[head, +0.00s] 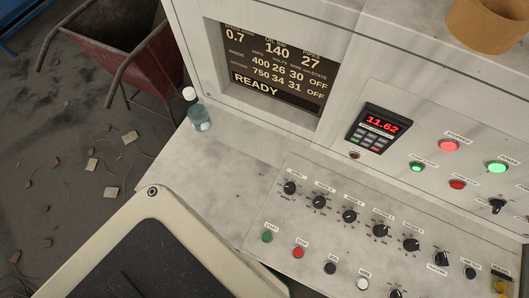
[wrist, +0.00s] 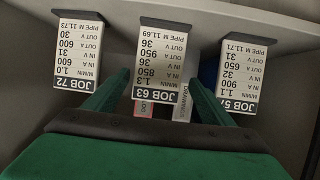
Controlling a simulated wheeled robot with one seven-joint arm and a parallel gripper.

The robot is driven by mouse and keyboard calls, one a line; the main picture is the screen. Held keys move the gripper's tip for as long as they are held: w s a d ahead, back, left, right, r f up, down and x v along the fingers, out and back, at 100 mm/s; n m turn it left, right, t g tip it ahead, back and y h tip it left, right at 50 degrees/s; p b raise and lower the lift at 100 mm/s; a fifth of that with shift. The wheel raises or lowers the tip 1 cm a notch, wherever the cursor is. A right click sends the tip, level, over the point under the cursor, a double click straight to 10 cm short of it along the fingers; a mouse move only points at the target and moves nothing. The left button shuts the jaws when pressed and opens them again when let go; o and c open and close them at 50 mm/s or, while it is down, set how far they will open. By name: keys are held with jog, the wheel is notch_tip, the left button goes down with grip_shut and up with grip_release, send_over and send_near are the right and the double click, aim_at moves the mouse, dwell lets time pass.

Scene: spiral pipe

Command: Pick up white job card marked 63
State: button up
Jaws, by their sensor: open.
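The white job card marked 63 (wrist: 159,51) shows upside down in the middle of the wrist view. It hangs from a dark holder at its top edge, between two other cards. My gripper (wrist: 159,79) has green fingers, open, one on each side of the lower part of this card. The card is between the fingers in the picture; I cannot tell how far it is in depth. Neither the card nor the gripper shows in the head view.
Card JOB 72 (wrist: 77,50) hangs left and another job card (wrist: 240,65) hangs right, close to the fingers. A red-edged label (wrist: 143,108) and a pale DRAWINGS label (wrist: 184,100) lie behind. The head view shows a control console (head: 240,160), a glass bottle (head: 199,119) and a red wheelbarrow (head: 125,45).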

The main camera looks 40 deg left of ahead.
jog(key=x, duration=0.3)
jog(key=shift+w+d, duration=0.2)
jog(key=shift+w, duration=0.1)
jog(key=shift+w+a+f, duration=0.15)
jog(key=shift+w+f, duration=0.2)
jog(key=shift+w, duration=0.25)
jog(key=c, duration=1.2)
